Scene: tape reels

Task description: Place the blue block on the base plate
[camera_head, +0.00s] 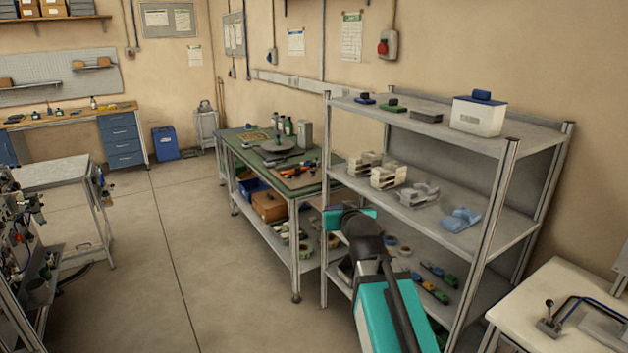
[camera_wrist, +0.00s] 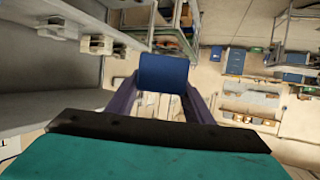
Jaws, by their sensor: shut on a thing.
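My gripper (camera_wrist: 163,88) shows in the wrist view with its two fingers on either side of a blue block (camera_wrist: 163,70). The block is held up between the fingertips, clear of any surface there. In the head view my arm reaches forward in front of the metal shelf rack, and the fingers and the block are hidden behind it. I cannot make out with certainty which thing is the base plate.
The metal shelf rack (camera_head: 450,126) holds grey, white and blue parts on several levels. A green-topped workbench (camera_head: 243,152) with tools stands left of it. A white table (camera_head: 545,290) is at the lower right. Open floor (camera_head: 190,235) lies left of the rack.

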